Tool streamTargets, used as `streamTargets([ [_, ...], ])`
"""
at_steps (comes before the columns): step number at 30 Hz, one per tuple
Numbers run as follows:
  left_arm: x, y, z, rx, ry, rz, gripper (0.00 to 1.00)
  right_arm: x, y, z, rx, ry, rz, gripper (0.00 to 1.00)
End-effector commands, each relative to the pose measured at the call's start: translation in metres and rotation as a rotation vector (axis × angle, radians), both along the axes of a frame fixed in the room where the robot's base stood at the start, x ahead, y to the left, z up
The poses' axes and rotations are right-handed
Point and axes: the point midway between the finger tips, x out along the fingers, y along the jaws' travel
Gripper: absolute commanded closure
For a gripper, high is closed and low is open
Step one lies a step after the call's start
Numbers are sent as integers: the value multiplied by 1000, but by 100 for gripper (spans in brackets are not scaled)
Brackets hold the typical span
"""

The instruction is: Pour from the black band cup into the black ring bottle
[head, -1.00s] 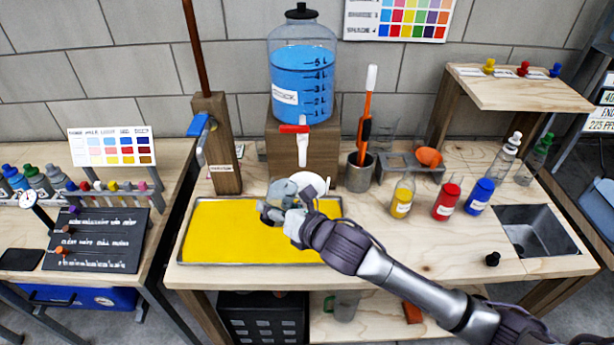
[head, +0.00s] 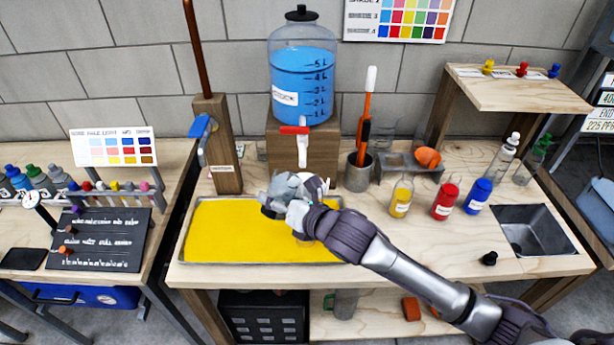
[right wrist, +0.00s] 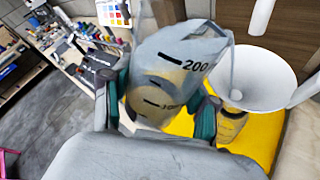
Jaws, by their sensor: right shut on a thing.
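My right gripper (head: 278,203) is over the yellow tray (head: 225,257) on the bench. In the right wrist view its fingers (right wrist: 160,105) are shut around a clear cup (right wrist: 178,62) with black marks, including "200". The cup's black band cannot be made out for sure. A white funnel (right wrist: 250,78) is right beside the cup; its edge also shows behind my gripper in the head view (head: 316,184). My left gripper is out of view.
A blue-filled tank (head: 303,85) with a red tap stands behind the tray. A wooden post (head: 218,150) stands at the left.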

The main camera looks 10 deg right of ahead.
Motion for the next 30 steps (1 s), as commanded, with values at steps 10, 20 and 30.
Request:
streamTargets([
  [10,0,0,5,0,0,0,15,1,-1,9,23,13,0,86],
  [20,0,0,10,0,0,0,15,2,-3,16,43,27,0,86],
  [30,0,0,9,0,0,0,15,3,-4,16,65,44,0,86],
])
